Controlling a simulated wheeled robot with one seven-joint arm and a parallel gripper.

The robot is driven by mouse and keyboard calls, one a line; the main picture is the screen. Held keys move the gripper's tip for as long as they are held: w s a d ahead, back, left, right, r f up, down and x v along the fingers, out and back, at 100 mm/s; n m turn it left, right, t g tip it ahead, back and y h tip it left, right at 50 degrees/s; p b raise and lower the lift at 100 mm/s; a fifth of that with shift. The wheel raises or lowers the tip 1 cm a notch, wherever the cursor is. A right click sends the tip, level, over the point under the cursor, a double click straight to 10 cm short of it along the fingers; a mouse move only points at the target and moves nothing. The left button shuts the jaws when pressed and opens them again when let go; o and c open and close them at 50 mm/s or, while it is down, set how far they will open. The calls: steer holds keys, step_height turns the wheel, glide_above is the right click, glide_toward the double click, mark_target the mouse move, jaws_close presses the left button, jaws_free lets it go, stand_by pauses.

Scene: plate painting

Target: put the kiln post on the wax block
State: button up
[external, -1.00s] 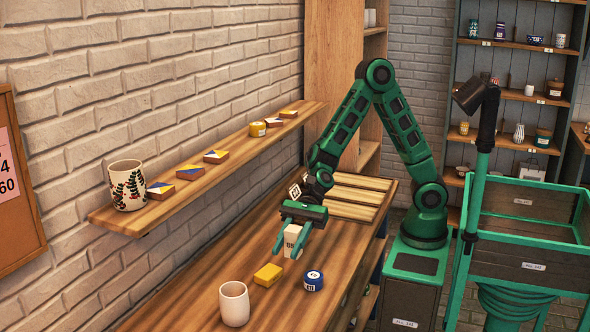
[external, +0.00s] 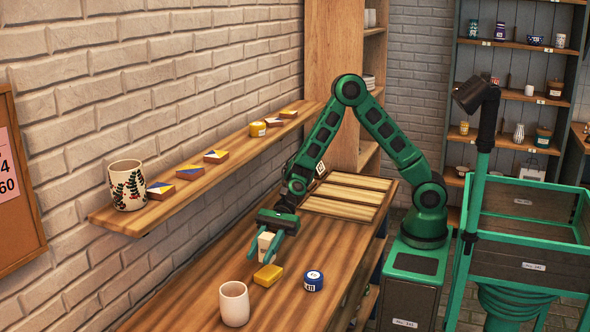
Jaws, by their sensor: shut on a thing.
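My gripper (external: 272,250) is shut on the kiln post (external: 266,244), a small cream upright block. It holds the post just behind the wax block (external: 268,275), and in this view the post's lower end shows close above the block's far edge. I cannot tell whether the two touch. The wax block is yellow and lies flat on the wooden bench (external: 185,310). The fingers hide part of the post.
A blue jar (external: 313,280) stands right of the wax block. A cream cup (external: 234,304) stands in front. A slatted wooden rack (external: 348,195) lies at the bench's back. A wall shelf (external: 240,150) with a painted mug (external: 127,185) and tiles runs above the bench's left side.

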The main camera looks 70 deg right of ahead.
steer(key=shift+f, duration=1.85)
steer(key=shift+f, duration=0.15)
steer(key=o, duration=1.3)
steer(key=shift+c, duration=0.2)
steer(key=v, duration=1.2)
